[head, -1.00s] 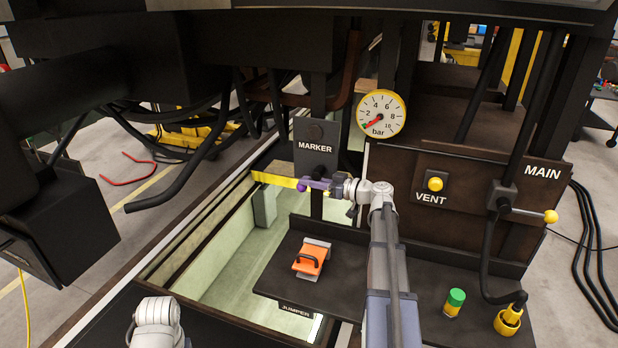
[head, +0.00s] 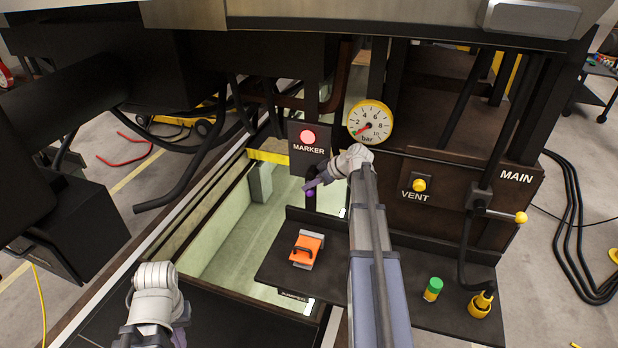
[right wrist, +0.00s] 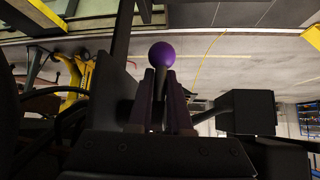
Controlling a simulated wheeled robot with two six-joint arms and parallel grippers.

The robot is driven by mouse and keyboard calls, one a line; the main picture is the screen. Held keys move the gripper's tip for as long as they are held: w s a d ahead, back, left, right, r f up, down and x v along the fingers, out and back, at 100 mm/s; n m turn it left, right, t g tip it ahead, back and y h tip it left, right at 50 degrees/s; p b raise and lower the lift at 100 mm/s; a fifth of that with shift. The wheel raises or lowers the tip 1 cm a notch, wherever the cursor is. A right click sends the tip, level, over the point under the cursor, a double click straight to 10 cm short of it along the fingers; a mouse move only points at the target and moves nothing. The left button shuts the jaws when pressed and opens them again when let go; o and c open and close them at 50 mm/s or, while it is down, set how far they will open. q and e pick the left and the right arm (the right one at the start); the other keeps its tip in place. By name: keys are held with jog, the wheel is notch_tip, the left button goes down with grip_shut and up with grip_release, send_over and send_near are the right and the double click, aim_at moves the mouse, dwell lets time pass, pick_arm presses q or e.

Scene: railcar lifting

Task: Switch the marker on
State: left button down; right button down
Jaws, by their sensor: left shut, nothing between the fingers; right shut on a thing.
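The MARKER panel (head: 308,152) stands upright left of the gauge, and its round lamp (head: 308,137) glows red. Below it, my right gripper (head: 318,182) is shut on the dark stem of a lever with a purple ball knob (head: 309,193). In the right wrist view the purple ball knob (right wrist: 162,55) sticks out beyond the fingertips (right wrist: 160,88), with the stem between them. My left gripper (head: 180,336) is low at the left, shut and empty, partly cut off by the frame edge and clear of the panel.
A pressure gauge (head: 370,121) and a VENT panel with a yellow button (head: 419,185) lie to the right. An orange block with a black handle (head: 307,249) and a green-capped cylinder (head: 433,289) stand on the dark shelf (head: 275,262). The pit (head: 230,235) lies open at left.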

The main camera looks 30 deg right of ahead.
jog(key=shift+s+d, duration=0.1)
dwell(0.3)
jog(key=c, duration=0.8)
grip_release()
jog(key=shift+c, duration=0.2)
jog(key=shift+r+p, duration=0.15)
jog(key=shift+p, duration=0.25)
jog(key=s+d+r+p, duration=0.2)
jog(key=s+d, duration=0.4)
jog(key=s, duration=0.6)
jog(key=shift+d, duration=0.4)
jog(key=shift+s, duration=0.1)
